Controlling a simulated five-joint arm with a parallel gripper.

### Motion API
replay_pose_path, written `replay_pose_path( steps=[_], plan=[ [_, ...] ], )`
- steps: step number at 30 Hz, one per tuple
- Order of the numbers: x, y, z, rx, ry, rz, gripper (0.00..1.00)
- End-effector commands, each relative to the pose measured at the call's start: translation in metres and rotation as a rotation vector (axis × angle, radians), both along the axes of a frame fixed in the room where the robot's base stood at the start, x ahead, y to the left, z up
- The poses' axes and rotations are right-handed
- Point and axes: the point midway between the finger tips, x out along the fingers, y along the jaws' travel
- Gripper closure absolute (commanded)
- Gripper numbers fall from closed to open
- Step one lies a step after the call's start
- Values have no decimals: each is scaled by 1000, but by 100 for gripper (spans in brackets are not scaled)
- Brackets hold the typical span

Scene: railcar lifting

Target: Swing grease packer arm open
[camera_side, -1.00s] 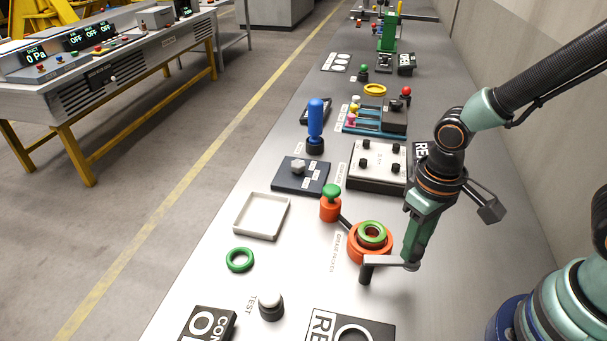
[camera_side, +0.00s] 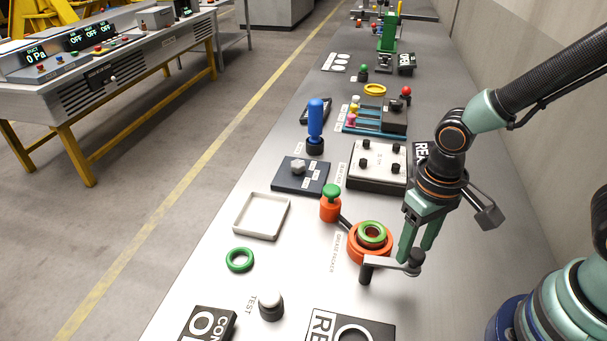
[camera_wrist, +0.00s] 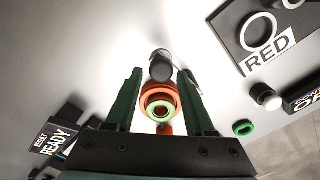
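The grease packer is a round orange base (camera_side: 354,252) with a green ring (camera_side: 372,231) on top. It also shows in the wrist view (camera_wrist: 147,92). Its grey swing arm (camera_side: 388,263) lies beside the base on the near side, running from a dark post (camera_side: 366,274) to a dark knob (camera_side: 417,256) at its right end. My gripper (camera_side: 414,254) is open and points down, with its fingertips at the knob. In the wrist view the knob (camera_wrist: 161,70) stands between my fingertips (camera_wrist: 160,74), with gaps visible on both sides.
An orange canister with a green knob (camera_side: 331,203) joins the packer's far left side. A white tray (camera_side: 262,216), a loose green ring (camera_side: 240,260) and a white TEST button (camera_side: 270,303) lie left and near. The bench right of the packer is bare.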

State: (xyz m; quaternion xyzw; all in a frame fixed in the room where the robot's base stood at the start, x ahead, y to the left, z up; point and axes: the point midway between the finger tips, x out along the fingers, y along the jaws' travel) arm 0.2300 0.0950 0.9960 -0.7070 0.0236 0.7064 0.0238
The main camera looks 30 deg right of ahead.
Motion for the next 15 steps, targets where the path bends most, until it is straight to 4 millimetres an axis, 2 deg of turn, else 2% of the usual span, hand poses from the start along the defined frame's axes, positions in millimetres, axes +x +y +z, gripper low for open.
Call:
replay_pose_path(
  steps=[10, 15],
  plan=[
    [-1, 0, 0, -1, 2, 0, 34],
    [0, 0, 10, 1, -2, 1, 34]
  ],
)
